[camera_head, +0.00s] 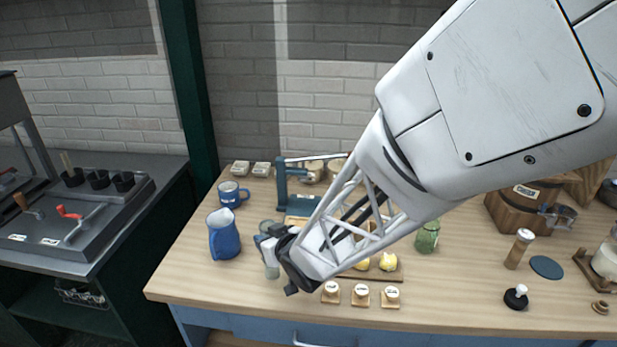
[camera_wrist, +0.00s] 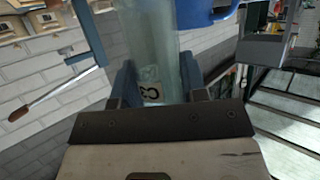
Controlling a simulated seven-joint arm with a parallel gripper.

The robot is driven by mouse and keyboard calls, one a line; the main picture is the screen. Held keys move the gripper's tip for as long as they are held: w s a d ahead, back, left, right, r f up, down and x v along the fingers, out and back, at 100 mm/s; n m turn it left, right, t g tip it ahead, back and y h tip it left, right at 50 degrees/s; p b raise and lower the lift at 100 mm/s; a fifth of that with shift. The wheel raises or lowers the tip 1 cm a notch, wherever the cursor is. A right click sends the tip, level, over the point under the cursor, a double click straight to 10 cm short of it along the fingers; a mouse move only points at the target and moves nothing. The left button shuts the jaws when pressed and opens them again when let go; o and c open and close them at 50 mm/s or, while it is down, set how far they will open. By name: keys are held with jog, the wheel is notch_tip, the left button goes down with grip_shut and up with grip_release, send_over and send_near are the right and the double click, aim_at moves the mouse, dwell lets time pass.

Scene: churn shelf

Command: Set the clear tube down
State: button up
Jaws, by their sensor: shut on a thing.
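The clear tube (camera_wrist: 148,45) is a pale, see-through cylinder with a small label marked with a dark figure. In the wrist view it stands between the two blue-grey fingers of my gripper (camera_wrist: 158,85), which is shut on it. In the head view the tube (camera_head: 272,271) shows at the left end of my gripper (camera_head: 268,243), above the left part of the wooden table (camera_head: 190,275). It is close to the right side of the blue pitcher (camera_head: 224,238). I cannot tell whether the tube's base touches the table.
A blue mug (camera_head: 232,194) stands behind the pitcher. A blue press with a lever (camera_head: 282,185) is at the back. Several small labelled blocks (camera_head: 361,295) line the front. A green jar (camera_head: 428,237) stands right of my arm. The front-left table corner is clear.

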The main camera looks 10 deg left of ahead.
jog(key=shift+f, duration=0.75)
jog(key=o, duration=0.9)
jog(key=shift+v, duration=6.05)
